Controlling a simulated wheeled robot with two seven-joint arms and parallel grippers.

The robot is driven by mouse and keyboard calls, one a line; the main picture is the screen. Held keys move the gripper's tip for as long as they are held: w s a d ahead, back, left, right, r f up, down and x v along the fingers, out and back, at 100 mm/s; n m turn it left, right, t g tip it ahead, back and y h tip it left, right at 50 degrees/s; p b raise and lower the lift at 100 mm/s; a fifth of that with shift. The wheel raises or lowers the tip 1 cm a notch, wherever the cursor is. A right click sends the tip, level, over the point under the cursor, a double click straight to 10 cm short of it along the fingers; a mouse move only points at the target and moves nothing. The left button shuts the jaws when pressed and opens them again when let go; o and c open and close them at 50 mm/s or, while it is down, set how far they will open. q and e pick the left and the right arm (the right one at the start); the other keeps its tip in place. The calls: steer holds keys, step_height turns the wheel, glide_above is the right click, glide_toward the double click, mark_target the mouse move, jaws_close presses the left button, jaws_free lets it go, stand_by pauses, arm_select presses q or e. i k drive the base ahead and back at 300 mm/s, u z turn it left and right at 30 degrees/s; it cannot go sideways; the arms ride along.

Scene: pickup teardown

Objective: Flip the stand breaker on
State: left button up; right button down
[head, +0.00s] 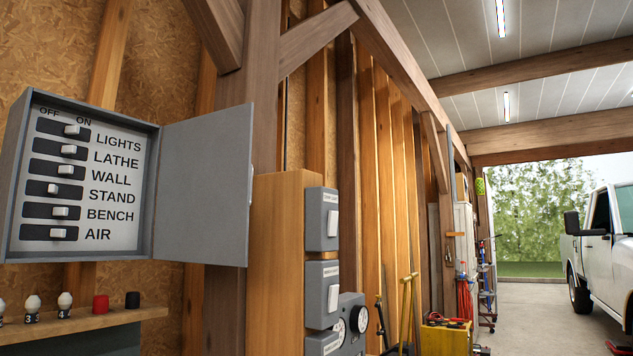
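The grey breaker box (154,200) is on the wall at the left of the head view, with its door (205,185) swung open to the right. Inside is a column of slide switches under OFF at left and ON at right. The STAND breaker (52,188) has its light knob farther left in its slot than the others, toward OFF. The LIGHTS (72,130), LATHE, WALL, BENCH (60,212) and AIR knobs sit to the right, toward ON. Neither of my grippers is in view.
A wooden shelf (120,317) with small knobs, one red (101,303), is below the box. Right of the door, a wooden post carries grey switch boxes (321,220) and a gauge box (352,318). A white pickup (603,245) stands far right. The space before the breakers is clear.

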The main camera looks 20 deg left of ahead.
mark_target(53, 189)
steer(key=z, duration=0.15)
steer(key=i, duration=2.5)
steer(key=u, duration=3.4)
